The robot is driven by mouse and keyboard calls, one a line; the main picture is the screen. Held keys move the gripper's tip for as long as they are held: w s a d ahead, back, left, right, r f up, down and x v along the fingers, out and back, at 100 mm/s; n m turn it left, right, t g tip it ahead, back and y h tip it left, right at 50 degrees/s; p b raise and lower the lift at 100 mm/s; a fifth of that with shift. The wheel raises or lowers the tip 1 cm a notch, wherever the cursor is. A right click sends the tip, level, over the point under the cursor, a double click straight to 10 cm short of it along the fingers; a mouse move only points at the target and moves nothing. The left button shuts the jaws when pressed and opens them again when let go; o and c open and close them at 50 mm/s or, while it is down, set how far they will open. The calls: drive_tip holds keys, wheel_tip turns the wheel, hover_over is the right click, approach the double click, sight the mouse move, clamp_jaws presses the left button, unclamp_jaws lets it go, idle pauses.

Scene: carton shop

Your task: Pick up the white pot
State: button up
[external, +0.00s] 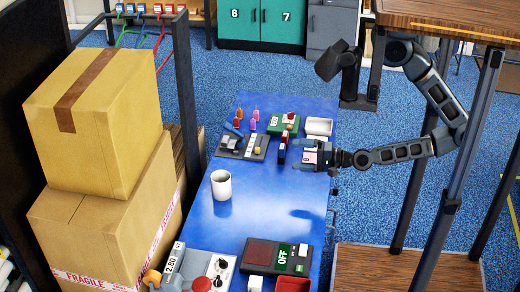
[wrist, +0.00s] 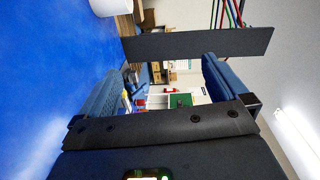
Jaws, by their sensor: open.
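A white pot (external: 221,186), round and open-topped, stands upright on the blue table (external: 262,211), near its left edge. In the wrist view, a white rounded thing (wrist: 103,7), which looks like the pot, is cut off by the top edge. My gripper (external: 299,155) is low over the right part of the table, pointing left. It is behind and to the right of the pot, well apart from it. In the wrist view, its two blue-grey fingers (wrist: 163,68) are spread with nothing between them.
A green device (external: 284,125), a grey panel (external: 243,146) and a white container (external: 319,127) lie near my gripper. A dark device marked OFF (external: 278,256) is at the near end. Stacked cartons (external: 95,120) stand left of the table. The table around the pot is clear.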

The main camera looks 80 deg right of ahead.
sight(216, 181)
drive_tip(key=w+a+f+m+b, duration=0.1)
drive_tip(key=w+f+m, duration=0.1)
drive_tip(key=w+m, duration=0.1)
drive_tip(key=w+a+f+m+b, duration=0.1)
drive_tip(key=w+f+m, duration=0.2)
drive_tip(key=w, duration=0.1)
drive_tip(key=w+f+m+b, duration=0.1)
drive_tip(key=w+f+m, duration=0.1)
drive_tip(key=w+m, duration=0.1)
drive_tip(key=shift+w+a+f+m+t+h, duration=0.15)
drive_tip(key=shift+a+m+t+h, duration=0.2)
drive_tip(key=shift+m, duration=0.25)
drive_tip(key=w+a+f+m+b, duration=0.1)
drive_tip(key=w+m, duration=0.2)
drive_tip(key=w+a+f+m+b, duration=0.1)
drive_tip(key=w+m, duration=0.2)
drive_tip(key=w+a+f+m, duration=0.1)
drive_tip(key=w+f+m, duration=0.1)
drive_tip(key=w+m, duration=0.1)
drive_tip(key=shift+w+a+b, duration=0.25)
drive_tip(key=shift+a+b, duration=0.1)
drive_tip(key=shift+b, duration=0.05)
drive_tip(key=shift+w+r, duration=0.1)
drive_tip(key=shift+w, duration=0.6)
drive_tip(key=w, duration=0.3)
drive_tip(key=w+p, duration=0.1)
drive_tip(key=w, duration=0.2)
drive_tip(key=shift+w+d+r+p, duration=0.1)
drive_tip(key=shift+w+d+p, duration=0.1)
drive_tip(key=shift+w+p, duration=0.1)
